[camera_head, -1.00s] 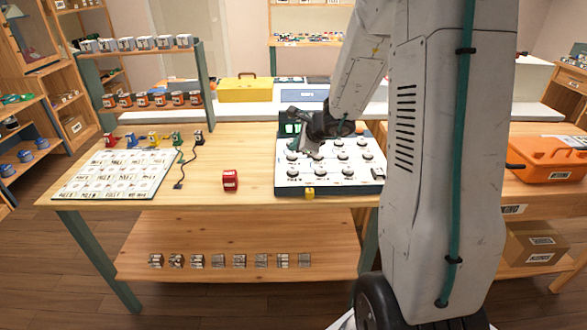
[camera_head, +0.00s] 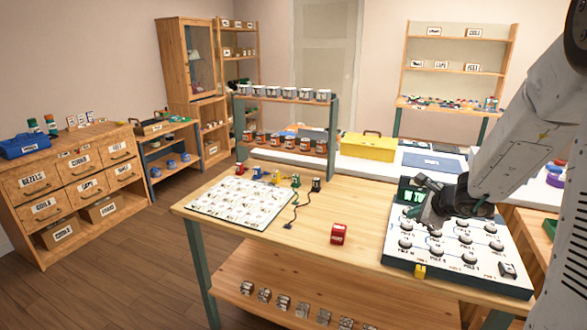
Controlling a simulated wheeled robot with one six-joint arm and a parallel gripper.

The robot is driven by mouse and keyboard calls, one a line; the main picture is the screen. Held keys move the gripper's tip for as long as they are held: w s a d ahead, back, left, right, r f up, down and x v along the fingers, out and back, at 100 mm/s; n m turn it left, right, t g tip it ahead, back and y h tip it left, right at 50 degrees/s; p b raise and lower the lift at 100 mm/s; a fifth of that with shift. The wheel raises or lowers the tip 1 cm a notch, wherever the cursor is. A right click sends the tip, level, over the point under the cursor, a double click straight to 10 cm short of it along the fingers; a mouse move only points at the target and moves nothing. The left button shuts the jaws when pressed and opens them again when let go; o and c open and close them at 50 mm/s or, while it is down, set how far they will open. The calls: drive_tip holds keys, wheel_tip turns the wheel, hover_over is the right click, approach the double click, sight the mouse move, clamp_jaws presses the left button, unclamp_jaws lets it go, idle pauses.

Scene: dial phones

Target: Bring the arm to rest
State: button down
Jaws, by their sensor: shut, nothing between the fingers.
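My gripper (camera_head: 428,205) is over the left part of the white dial panel (camera_head: 435,257), near its upper row of round knobs. The fingers look shut with nothing visible between them. I cannot tell whether they touch the panel. My arm comes in from the right edge and hides part of the panel's far right side. A small dark display with green characters (camera_head: 409,192) stands at the panel's back edge, partly hidden by the gripper.
A red block (camera_head: 338,234) and a white labelled board (camera_head: 240,204) lie on the wooden table left of the panel. A yellow block (camera_head: 420,271) sits at the panel's front edge. A two-level rack (camera_head: 333,140) and a yellow toolbox (camera_head: 367,147) stand behind.

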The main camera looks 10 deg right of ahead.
drive_tip(key=s+a+r+n+g+y, duration=0.2)
drive_tip(key=s+a+r+n+g, duration=0.1)
drive_tip(key=s+a+n, duration=0.45)
drive_tip(key=s+a+r+n+g+y, duration=0.3)
drive_tip(key=s+a+n, duration=0.4)
drive_tip(key=a, duration=0.2)
drive_tip(key=s+a+r+n+h, duration=0.1)
drive_tip(key=s+r+n+h, duration=0.2)
drive_tip(key=s, duration=0.6)
drive_tip(key=s+a+r+n+g+h, duration=0.1)
drive_tip(key=s+r+n+h, duration=0.2)
drive_tip(key=s+n, duration=0.5)
drive_tip(key=shift+s+a+r+g, duration=0.3)
drive_tip(key=shift+s+r, duration=0.5)
drive_tip(key=shift+s, duration=0.4)
